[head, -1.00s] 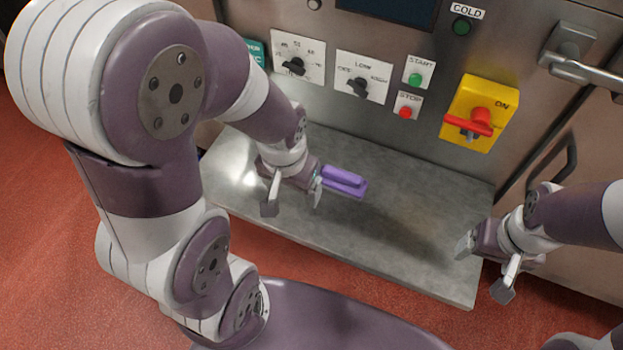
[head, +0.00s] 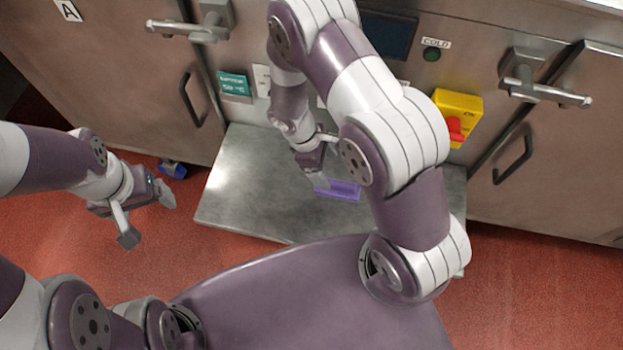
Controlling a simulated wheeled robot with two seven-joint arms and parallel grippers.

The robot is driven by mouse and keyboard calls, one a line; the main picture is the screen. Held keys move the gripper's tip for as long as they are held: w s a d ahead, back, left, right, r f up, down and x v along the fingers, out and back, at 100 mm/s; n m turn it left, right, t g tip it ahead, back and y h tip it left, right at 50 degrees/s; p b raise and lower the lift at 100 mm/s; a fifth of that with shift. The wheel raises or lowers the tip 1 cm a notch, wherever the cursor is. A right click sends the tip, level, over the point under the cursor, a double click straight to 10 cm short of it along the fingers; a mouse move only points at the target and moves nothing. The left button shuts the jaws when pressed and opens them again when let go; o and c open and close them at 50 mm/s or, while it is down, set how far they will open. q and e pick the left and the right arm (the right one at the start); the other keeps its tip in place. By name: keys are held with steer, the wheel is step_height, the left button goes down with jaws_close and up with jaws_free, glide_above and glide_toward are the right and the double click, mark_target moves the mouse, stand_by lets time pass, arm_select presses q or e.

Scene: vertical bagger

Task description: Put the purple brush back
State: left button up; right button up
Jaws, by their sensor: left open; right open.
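The purple brush (head: 343,191) lies on the grey metal shelf (head: 245,205) below the control panel. My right arm crosses in front of the panel, and its open gripper (head: 323,161) is just above and left of the brush, one finger close to the brush's left end. I cannot tell whether that finger touches it. My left gripper (head: 148,215) is open and empty, over the red floor to the left of the shelf. No holder for the brush is identifiable.
A small blue item (head: 172,169) sits low beside the left door. The shelf's left part is clear.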

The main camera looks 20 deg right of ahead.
mark_target(341, 184)
steer(key=x, duration=0.4)
steer(key=d+x, duration=0.1)
steer(key=x, duration=0.1)
steer(key=shift+s+r, duration=0.25)
steer(key=shift+s, duration=0.1)
steer(key=shift+f, duration=0.35)
steer(key=p+x, duration=0.2)
steer(key=x, duration=0.3)
steer(key=shift+w, duration=0.15)
steer(key=shift+f, duration=0.15)
steer(key=shift+a, duration=0.1)
steer(key=c, duration=1.2)
arm_select(q)
steer(key=shift+s+d+r, duration=0.1)
steer(key=shift+d+r, duration=0.15)
steer(key=shift+r, duration=0.3)
steer(key=shift+s+d+r, duration=0.1)
steer(key=shift+d+r, duration=0.15)
steer(key=shift+r, duration=0.3)
arm_select(e)
steer(key=shift+c, duration=0.4)
